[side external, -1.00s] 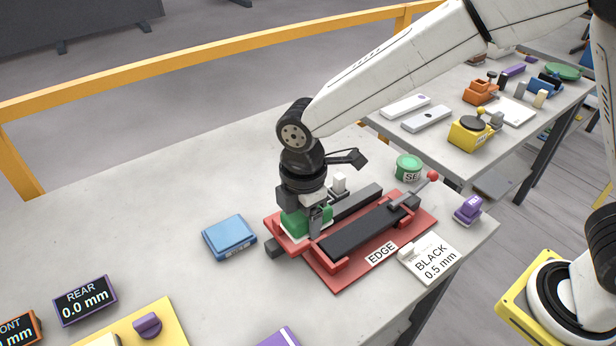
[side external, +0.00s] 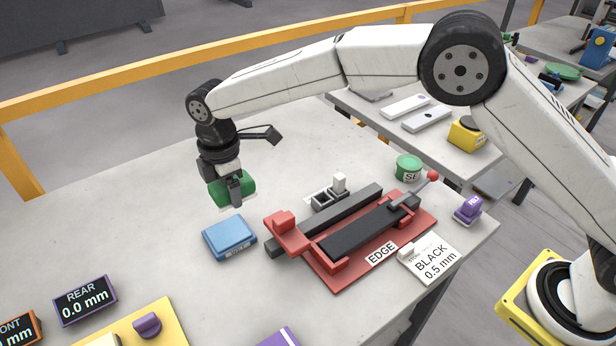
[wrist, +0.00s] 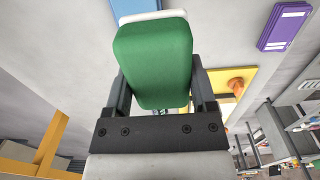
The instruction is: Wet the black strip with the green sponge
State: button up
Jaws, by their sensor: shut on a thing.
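My gripper (side external: 236,192) is shut on the green sponge (side external: 219,191) and holds it in the air above and behind the blue block (side external: 229,237). In the wrist view the sponge (wrist: 153,62) sits between both fingers, with a white layer on its far end. The black strip (side external: 370,228) lies in the red fixture (side external: 335,282) marked EDGE, to the right of my gripper and apart from it. I cannot tell whether the strip's surface is wet.
A dark bar (side external: 345,213) lies behind the strip. A green tin (side external: 408,167), a purple block (side external: 468,209) and a BLACK 0.5 mm card (side external: 432,258) stand at the right. A REAR 0.0 mm display (side external: 85,300) is at the left. The rear left table is clear.

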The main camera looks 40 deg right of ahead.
send_over(225, 234)
jog(key=shift+f, duration=3.35)
jog(key=shift+f, duration=0.2)
jog(key=shift+f, duration=2.8)
jog(key=shift+f, duration=0.55)
jog(key=shift+r, duration=0.1)
jog(key=shift+r, duration=3.45)
jog(key=shift+d, duration=0.2)
